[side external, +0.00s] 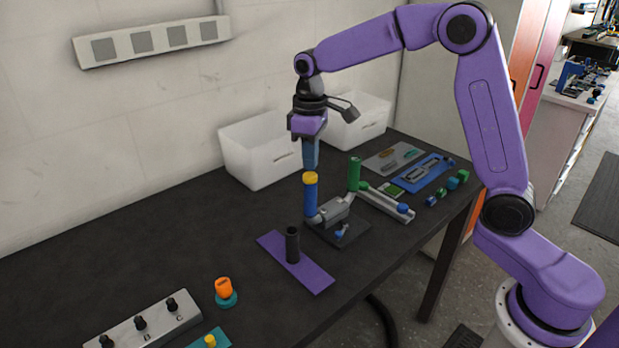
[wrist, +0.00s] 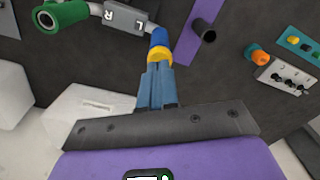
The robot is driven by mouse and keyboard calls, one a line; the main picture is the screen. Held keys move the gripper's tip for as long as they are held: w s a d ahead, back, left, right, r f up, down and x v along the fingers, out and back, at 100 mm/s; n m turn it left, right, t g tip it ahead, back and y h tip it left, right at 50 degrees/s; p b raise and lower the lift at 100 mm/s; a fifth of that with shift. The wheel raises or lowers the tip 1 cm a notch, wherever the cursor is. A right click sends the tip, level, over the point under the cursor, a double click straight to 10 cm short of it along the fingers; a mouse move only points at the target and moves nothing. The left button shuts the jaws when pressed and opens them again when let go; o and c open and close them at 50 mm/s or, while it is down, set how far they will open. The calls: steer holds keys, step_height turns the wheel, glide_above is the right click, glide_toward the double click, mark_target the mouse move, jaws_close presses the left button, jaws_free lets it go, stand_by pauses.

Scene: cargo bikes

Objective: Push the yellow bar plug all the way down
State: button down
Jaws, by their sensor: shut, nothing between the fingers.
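The yellow bar plug (side external: 310,179) sits at the top end of an upright blue grip (side external: 310,200). Part of the plug stands out above the grip's rim. The plug also shows in the wrist view (wrist: 160,56), partly behind my fingertips. My gripper (side external: 310,168) is shut and empty, pointing down right above the plug. In the wrist view my fingers (wrist: 156,72) line up with the plug. I cannot tell whether the tips touch it. The blue grip belongs to a grey handlebar (side external: 334,210) marked L and R, with an open green grip (side external: 354,173) on its other end.
A purple plate (side external: 310,276) with a black tube (side external: 292,245) lies in front. An orange plug (side external: 223,287) on a teal base and a grey knob panel (side external: 150,322) are nearer. White bins (side external: 255,155) stand behind. Small parts lie at right. The table's left side is clear.

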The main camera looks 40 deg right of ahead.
mark_target(311, 176)
steer(key=shift+r, duration=2)
steer(key=shift+s+a, duration=0.15)
steer(key=shift+s, duration=0.1)
steer(key=s+d+f+n, duration=0.1)
steer(key=s+f+n, duration=0.2)
steer(key=s, duration=1.3)
steer(key=s+d+f+n, duration=0.1)
steer(key=s+f+n, duration=0.2)
steer(key=s, duration=1.4)
steer(key=shift+d+n, duration=0.25)
steer(key=shift+n, duration=0.05)
